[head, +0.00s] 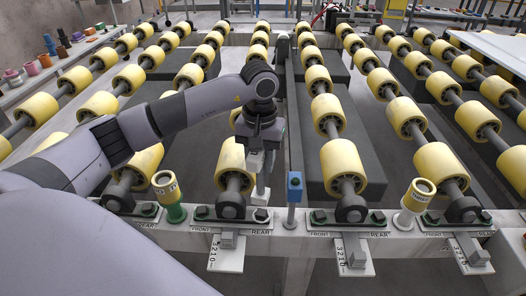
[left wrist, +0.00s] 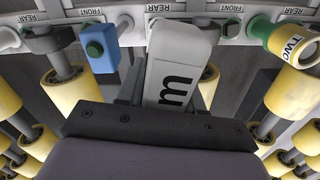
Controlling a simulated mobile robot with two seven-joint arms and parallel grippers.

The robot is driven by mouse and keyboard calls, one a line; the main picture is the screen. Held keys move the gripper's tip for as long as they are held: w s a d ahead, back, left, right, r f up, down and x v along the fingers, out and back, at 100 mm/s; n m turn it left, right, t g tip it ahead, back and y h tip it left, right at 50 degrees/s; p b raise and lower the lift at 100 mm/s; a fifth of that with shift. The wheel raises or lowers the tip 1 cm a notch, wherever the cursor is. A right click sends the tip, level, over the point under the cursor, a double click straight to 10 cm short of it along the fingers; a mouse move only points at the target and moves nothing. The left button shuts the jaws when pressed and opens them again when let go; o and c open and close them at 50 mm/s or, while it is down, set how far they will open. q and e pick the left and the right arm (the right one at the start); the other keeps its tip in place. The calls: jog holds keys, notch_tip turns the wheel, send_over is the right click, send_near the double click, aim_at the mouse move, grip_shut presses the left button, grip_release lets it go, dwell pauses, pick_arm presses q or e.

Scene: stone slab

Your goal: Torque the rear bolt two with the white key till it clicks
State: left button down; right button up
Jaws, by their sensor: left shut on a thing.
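My left gripper (head: 258,143) reaches over the rollers and is shut on the white key (head: 260,190). In the left wrist view the key (left wrist: 182,60) is a pale, broad-headed piece marked with a dark "m". My right gripper is out of view.
A blue block (head: 294,187) stands on a grey post just right of the key, and appears close in the left wrist view (left wrist: 98,48). A yellow-topped cylinder (head: 417,195) stands farther right. White scale plates (head: 227,255) hang below the rail. Yellow rollers fill the space behind.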

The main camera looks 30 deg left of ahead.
aim_at(261, 175)
pick_arm(q)
jog(key=shift+w+f, duration=0.15)
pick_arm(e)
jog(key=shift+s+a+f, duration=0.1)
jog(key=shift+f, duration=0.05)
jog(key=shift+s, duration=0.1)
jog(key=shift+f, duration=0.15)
pick_arm(q)
notch_tip(261, 175, down, 4)
jog(key=b, duration=0.3)
jog(key=shift+b, duration=0.4)
jog(key=shift+f+b, duration=0.45)
jog(key=shift+f, duration=0.15)
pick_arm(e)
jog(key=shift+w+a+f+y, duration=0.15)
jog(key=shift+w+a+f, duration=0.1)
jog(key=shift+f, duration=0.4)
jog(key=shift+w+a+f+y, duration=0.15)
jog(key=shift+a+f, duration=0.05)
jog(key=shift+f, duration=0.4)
